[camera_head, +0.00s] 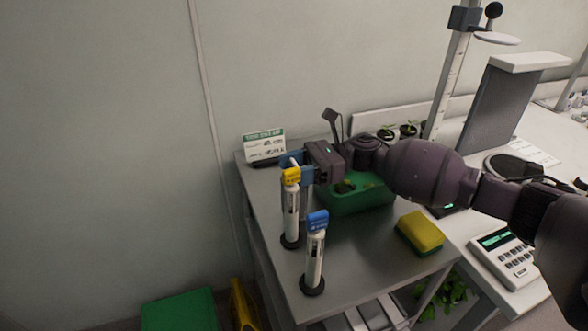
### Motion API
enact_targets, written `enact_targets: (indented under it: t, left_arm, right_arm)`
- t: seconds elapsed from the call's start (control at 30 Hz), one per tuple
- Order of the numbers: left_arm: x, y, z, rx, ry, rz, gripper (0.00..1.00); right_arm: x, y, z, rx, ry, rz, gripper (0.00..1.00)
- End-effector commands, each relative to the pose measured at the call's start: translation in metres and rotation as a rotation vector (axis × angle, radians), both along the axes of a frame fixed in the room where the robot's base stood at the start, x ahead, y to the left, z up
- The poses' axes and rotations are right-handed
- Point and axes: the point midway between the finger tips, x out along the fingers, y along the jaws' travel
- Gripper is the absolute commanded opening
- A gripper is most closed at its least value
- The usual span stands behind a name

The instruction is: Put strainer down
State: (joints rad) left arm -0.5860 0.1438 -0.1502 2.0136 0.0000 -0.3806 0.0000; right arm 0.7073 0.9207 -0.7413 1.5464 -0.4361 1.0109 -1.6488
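I cannot make out a strainer in the head view. My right gripper (298,168) reaches in from the right over the back left of the grey side table (352,275). Its fingers are at the yellow-capped pen meter (291,205), which stands upright in a round black base and partly hides them. I cannot tell whether the fingers are open or shut, or whether they hold anything. A green tub (357,202) with dark green bits inside stands on the table below my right wrist. My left gripper is not in view.
A blue-capped pen meter (315,255) stands at the front left. A yellow-green sponge (420,232) lies right of the tub. A sign card (265,146) stands at the back left. A keypad device (504,257) sits on the white bench at right. The table's front middle is clear.

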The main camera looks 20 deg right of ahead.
Motion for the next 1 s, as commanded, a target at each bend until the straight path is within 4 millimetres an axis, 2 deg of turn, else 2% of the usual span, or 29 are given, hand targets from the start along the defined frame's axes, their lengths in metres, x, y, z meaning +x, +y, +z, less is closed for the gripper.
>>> enact_targets:
  t: [0.43, 0.47, 0.6, 1.0]
  left_arm:
    - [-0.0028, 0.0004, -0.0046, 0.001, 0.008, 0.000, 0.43]
    - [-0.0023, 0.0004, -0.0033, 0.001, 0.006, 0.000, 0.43]
    - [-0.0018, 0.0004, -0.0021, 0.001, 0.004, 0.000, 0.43]
    - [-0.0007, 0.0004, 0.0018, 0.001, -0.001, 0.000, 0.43]
  right_arm:
    - [0.0002, -0.0001, -0.0077, 0.001, 0.000, 0.000, 0.09]
    - [0.0002, -0.0002, -0.0065, 0.000, -0.001, 0.000, 0.53]
    - [0.0002, -0.0001, -0.0056, 0.000, -0.001, 0.000, 0.74]
    - [0.0005, -0.0023, -0.0010, 0.000, -0.002, -0.001, 0.74]
